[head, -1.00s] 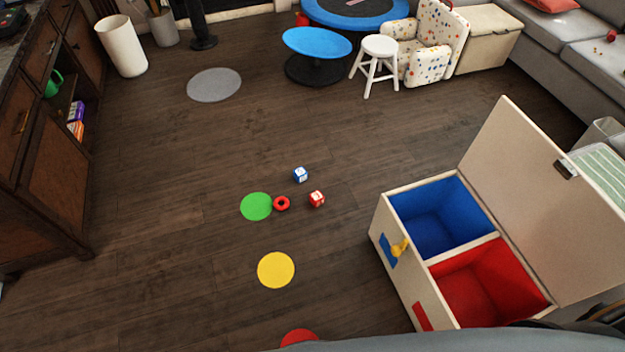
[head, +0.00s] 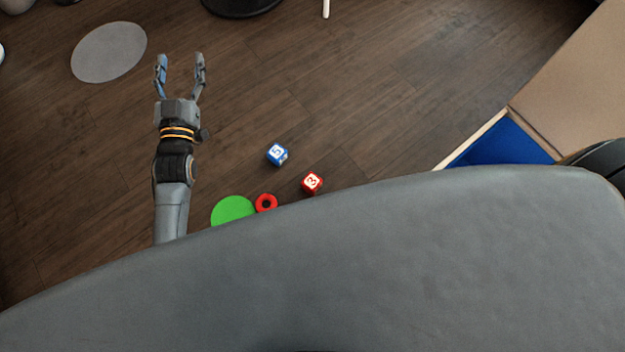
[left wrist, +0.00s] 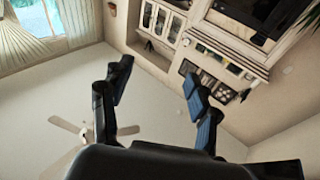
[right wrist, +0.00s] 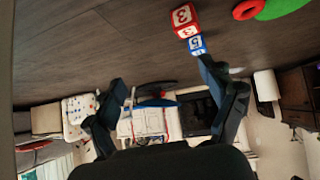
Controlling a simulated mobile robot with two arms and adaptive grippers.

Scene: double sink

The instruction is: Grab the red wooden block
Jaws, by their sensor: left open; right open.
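The red block (head: 312,182), with a white face marked 3, lies on the dark wood floor just beyond the edge of my body in the head view. It also shows at the top of the right wrist view (right wrist: 184,17). My left gripper (head: 181,62) is open and empty, up and to the left of the block, well apart from it. In the left wrist view its open fingers (left wrist: 157,82) face the walls and ceiling. My right gripper (right wrist: 165,90) is open and empty in the right wrist view; the block shows beyond its fingers, not between them.
A blue block (head: 277,154) lies up-left of the red one. A red ring (head: 266,203) lies beside a green floor disc (head: 232,211). The toy box (head: 505,145) with its blue compartment stands at the right. A grey disc (head: 109,52) lies far left.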

